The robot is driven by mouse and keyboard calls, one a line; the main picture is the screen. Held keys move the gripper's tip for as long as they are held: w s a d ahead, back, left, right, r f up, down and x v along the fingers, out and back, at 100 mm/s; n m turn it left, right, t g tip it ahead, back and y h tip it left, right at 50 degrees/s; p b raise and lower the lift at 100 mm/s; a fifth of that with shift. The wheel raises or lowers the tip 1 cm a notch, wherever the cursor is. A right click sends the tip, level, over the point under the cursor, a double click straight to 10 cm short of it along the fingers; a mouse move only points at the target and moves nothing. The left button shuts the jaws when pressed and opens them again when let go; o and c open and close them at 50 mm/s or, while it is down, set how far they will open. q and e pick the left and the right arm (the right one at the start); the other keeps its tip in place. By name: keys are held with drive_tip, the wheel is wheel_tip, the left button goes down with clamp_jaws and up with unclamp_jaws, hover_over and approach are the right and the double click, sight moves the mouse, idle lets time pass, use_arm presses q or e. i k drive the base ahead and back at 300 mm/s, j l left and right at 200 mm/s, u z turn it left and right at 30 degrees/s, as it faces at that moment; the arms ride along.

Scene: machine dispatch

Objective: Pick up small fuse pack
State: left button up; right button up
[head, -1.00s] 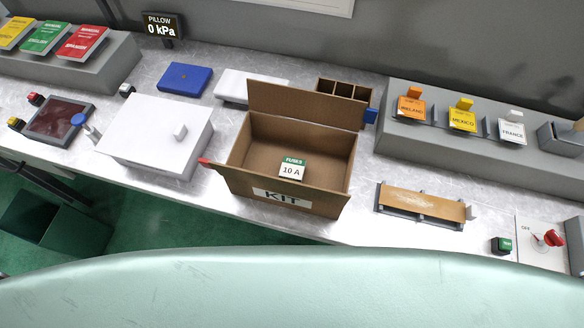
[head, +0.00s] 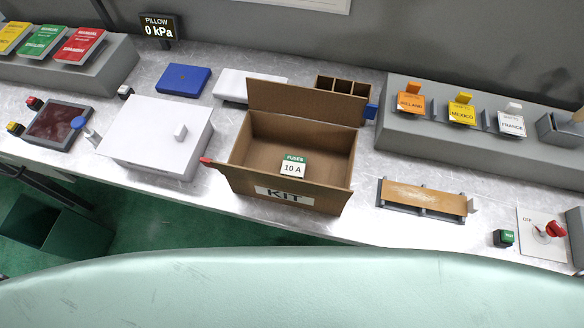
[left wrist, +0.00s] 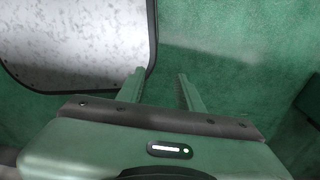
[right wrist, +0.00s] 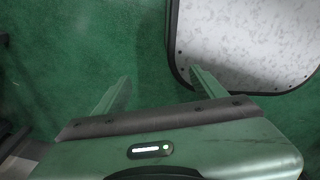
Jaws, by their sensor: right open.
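A small fuse pack (head: 293,168) with a green top band and a white "10 A" label is inside an open cardboard box marked KIT (head: 330,201), toward its front wall. Neither gripper shows in the head view. In the left wrist view my left gripper (left wrist: 159,77) has its fingers apart with nothing between them, over the green floor beside a pale speckled panel. In the right wrist view my right gripper (right wrist: 160,76) is open and empty over the green floor, with a similar panel to its right. The fuse pack is in neither wrist view.
A white box (head: 150,140) stands left of the carton. A divided brown organizer (head: 342,86) is behind it. A wooden-topped fixture (head: 425,200) and a red-handled switch (head: 555,230) are to the right. Bare bench lies between carton and fixture.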

sight(294, 167)
drive_tip(key=k+j+z, duration=0.2)
drive_tip(key=j, duration=0.25)
drive_tip(key=k+j+z, duration=0.15)
drive_tip(key=j, duration=0.3)
drive_tip(key=k+j+z, duration=0.2)
drive_tip(key=j, duration=0.2)
drive_tip(key=k, duration=0.05)
